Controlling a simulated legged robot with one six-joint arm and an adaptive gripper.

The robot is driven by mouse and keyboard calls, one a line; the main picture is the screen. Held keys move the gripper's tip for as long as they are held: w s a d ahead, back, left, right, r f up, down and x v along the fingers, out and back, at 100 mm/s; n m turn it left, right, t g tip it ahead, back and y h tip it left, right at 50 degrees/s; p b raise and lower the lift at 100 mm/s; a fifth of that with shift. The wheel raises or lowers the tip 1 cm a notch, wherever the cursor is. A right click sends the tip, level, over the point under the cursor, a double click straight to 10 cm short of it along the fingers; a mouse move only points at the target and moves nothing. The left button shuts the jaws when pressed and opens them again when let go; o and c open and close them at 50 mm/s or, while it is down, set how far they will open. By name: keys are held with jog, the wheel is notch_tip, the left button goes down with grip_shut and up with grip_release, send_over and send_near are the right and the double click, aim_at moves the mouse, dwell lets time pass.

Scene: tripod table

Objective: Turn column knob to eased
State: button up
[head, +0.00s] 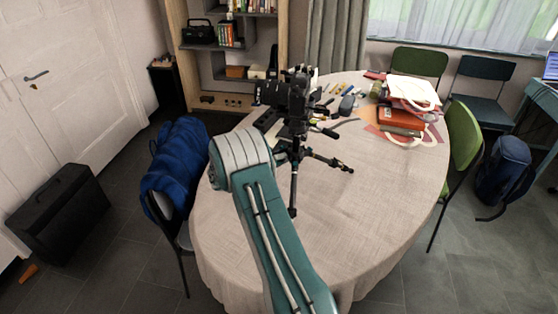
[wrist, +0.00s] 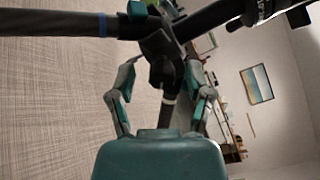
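The black tripod (head: 293,170) stands on the round table (head: 370,215) with a camera (head: 293,95) on top. In the wrist view, its dark hub (wrist: 158,42) fills the upper middle, with legs spreading to both sides. A dark block (wrist: 163,72), possibly the column knob, shows below the hub, with a pale ring (wrist: 168,98) under it. I cannot read the knob's setting. My gripper (wrist: 160,70) appears open, its fingers apart on either side of the block. I cannot tell whether they touch it. In the head view my arm hides my gripper.
Books and papers (head: 402,118) and small items lie at the table's back right. The table's front right is clear. A blue jacket (head: 175,170) hangs on a chair at left. A green chair (head: 462,145) stands at right, with a backpack (head: 503,168) beyond it.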

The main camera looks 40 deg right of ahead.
jog(key=v, duration=1.2)
jog(key=shift+f, duration=0.1)
jog(key=s+a+r+m+t+y, duration=0.1)
jog(key=s+a+r+m+y, duration=0.35)
jog(key=s+r+m, duration=0.25)
jog(key=s+a+r+m+t+y, duration=0.1)
jog(key=s+a+r+m+y, duration=0.2)
jog(key=s+r+m+y, duration=0.35)
jog(key=s+a+r+m+t+y, duration=0.2)
jog(key=s+a+m+t+y, duration=0.1)
jog(key=s+a+m, duration=0.3)
jog(key=s+a+r+m+t+y, duration=0.2)
jog(key=s+a+m+t, duration=0.3)
jog(key=s, duration=0.6)
jog(key=a+m+y, duration=0.1)
jog(key=a+m, duration=0.1)
jog(key=m, duration=0.1)
jog(key=shift+r, duration=0.4)
